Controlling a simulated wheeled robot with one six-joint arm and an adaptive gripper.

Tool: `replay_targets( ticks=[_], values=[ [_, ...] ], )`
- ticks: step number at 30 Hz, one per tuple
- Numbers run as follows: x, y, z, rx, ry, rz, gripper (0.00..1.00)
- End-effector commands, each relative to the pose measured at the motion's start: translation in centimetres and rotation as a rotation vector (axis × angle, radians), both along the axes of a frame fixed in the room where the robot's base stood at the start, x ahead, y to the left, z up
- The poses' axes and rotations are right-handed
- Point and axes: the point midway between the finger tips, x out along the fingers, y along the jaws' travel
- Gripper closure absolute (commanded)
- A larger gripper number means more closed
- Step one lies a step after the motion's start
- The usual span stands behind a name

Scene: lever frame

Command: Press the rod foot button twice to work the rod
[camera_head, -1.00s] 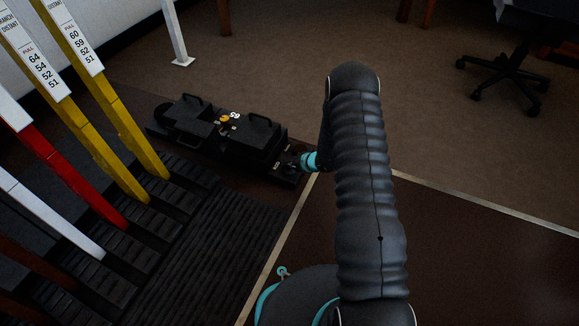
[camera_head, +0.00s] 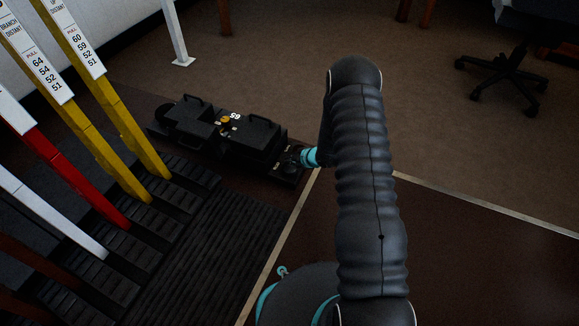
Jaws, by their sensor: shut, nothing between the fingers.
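A low black floor unit (camera_head: 225,138) with two box-like parts, handles and a white number plate lies on the floor left of my arm. At its right end is a small dark block (camera_head: 284,174), likely where the rod foot button sits; the button itself is too dark and small to make out. My gripper (camera_head: 295,158) is at this right end, mostly dark against it, with a teal band behind it. It is shut and holds nothing. I cannot tell whether its tip touches the button.
Yellow levers (camera_head: 118,105), a red lever (camera_head: 75,178) and a white lever (camera_head: 50,214) stand at left over black ribbed treads (camera_head: 185,262). A pale floor strip (camera_head: 480,210) edges the brown floor at right. An office chair (camera_head: 505,72) stands at the back right.

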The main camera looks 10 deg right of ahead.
Motion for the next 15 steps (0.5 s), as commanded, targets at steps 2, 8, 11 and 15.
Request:
replay_targets(
  ticks=[2,8,11,15],
  values=[
    [0.0,0.0,1.1,-0.001,-0.001,0.000,1.00],
    [0.0,0.0,2.8,0.000,-0.001,-0.001,1.00],
    [0.0,0.0,3.6,0.001,0.000,-0.001,1.00],
    [0.0,0.0,4.2,0.001,0.000,-0.001,1.00]
  ],
)
